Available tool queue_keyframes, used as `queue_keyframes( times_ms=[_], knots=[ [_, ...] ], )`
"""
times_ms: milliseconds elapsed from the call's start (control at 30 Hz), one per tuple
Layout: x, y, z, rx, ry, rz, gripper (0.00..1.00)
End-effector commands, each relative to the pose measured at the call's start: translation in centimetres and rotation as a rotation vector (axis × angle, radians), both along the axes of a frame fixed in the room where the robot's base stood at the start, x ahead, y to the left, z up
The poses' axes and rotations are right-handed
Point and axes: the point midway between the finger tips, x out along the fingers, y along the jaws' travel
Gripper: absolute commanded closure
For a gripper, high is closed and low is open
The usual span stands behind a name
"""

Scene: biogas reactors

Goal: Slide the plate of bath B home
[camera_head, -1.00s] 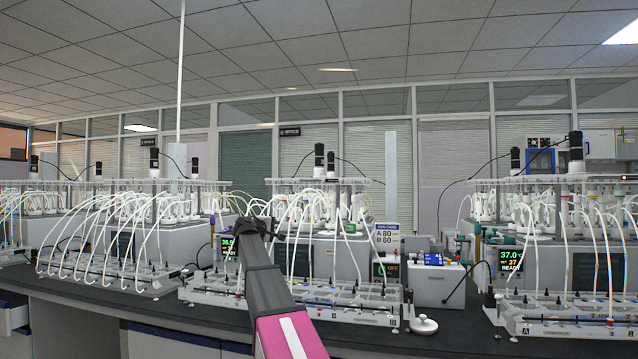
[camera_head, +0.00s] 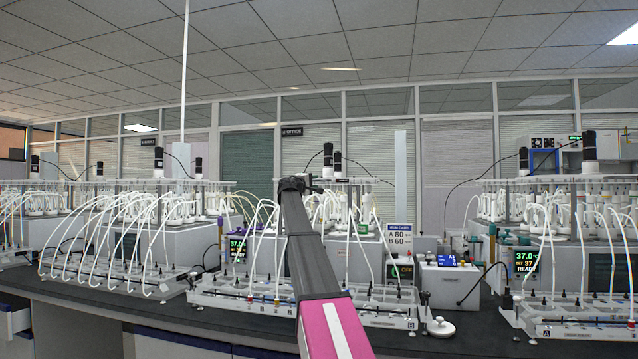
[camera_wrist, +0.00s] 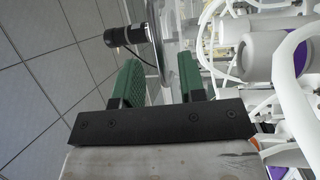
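Bath B is the middle unit, with a small B label (camera_head: 411,323) on the right end of its front rack (camera_head: 375,318). A pale top plate (camera_head: 352,181) lies across it at bottle height, carrying a black motor; I cannot tell whether the plate sits fully home. My arm reaches up in front of bath B and hides part of it. In the wrist view my gripper (camera_wrist: 160,82) has two green-padded fingers apart, with nothing held between them. A black motor and white bottles with tubes show beyond the fingers.
The unit marked A (camera_head: 546,331) stands at right with a 37.0 °C display (camera_head: 525,262). A sign (camera_head: 398,236) reads A 80, B 60. Loose tubes arch in front of the baths.

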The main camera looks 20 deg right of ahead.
Motion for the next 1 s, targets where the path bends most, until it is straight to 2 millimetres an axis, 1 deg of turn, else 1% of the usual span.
queue_keyframes(
  times_ms=[33, 100, 200, 333, 567, 600, 667, 700, 867, 1000],
  knots=[
    [0.8, -1.0, 0.3, 0.000, 0.001, -0.002, 0.63],
    [1.3, -1.9, 0.4, 0.001, 0.000, -0.002, 0.63],
    [1.9, -2.8, 0.6, 0.001, 0.000, -0.001, 0.63],
    [2.2, -3.3, 0.7, 0.001, 0.001, 0.000, 0.63],
    [2.2, -3.4, 0.6, 0.001, 0.001, 0.000, 0.63],
    [2.1, -3.4, 0.6, 0.001, 0.001, 0.000, 0.76],
    [2.1, -3.4, 0.6, 0.001, 0.001, 0.000, 0.95],
    [2.1, -3.4, 0.6, 0.001, 0.001, 0.000, 1.00],
    [2.1, -3.3, 0.6, 0.001, 0.000, -0.001, 1.00],
    [1.1, -2.7, 0.6, 0.001, 0.000, 0.000, 1.00]
  ],
)
